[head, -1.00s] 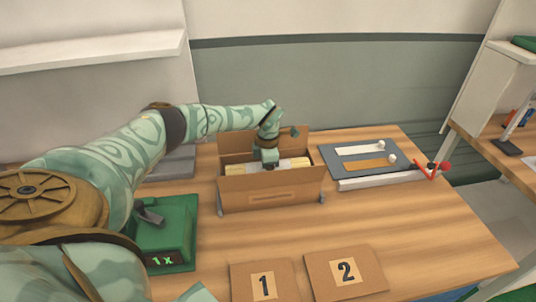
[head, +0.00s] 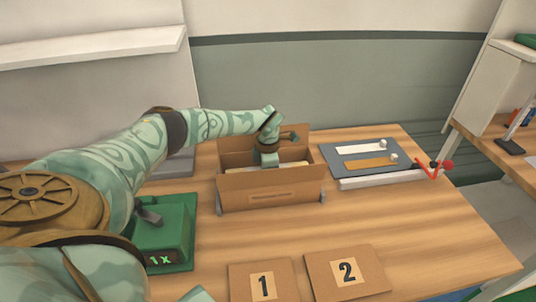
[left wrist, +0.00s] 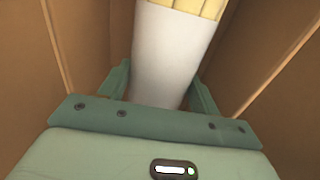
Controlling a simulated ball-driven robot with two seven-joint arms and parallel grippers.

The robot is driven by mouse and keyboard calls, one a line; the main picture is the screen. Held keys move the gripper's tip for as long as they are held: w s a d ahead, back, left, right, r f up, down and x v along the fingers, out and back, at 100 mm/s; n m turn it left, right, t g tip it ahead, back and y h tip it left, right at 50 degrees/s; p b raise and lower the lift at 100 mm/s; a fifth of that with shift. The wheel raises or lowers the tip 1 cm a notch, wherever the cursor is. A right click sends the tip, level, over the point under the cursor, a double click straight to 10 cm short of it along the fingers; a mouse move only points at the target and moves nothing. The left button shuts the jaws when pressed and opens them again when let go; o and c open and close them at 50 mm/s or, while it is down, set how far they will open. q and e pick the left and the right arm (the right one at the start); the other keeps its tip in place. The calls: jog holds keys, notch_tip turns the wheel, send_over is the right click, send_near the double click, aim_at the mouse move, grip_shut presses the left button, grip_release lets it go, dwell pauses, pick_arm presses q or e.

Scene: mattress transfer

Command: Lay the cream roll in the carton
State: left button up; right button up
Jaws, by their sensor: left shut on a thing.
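The open brown carton (head: 238,189) stands on the table, its back flap raised. My left gripper (head: 268,160) reaches down inside it. In the left wrist view, my left gripper (left wrist: 160,90) has one finger on each side of the cream roll (left wrist: 170,50) and is shut on it. The roll has a white wrap, with pale yellow slats showing at its far end. Brown carton walls rise on both sides of it. In the head view, the carton's front wall and my gripper hide most of the roll (head: 291,166). My right gripper is not in view.
A green device reading "1x" (head: 165,240) stands left of the carton. A blue-grey board with white and tan strips (head: 372,175) and a white bar with a red end (head: 385,180) lie to the right. Cards 1 (head: 263,283) and 2 (head: 346,272) lie in front.

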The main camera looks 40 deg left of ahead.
pick_arm(q)
jog(key=shift+f+b, duration=0.5)
jog(key=shift+f, duration=0.35)
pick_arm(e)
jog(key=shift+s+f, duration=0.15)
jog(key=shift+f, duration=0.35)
pick_arm(q)
jog(key=o, duration=1.3)
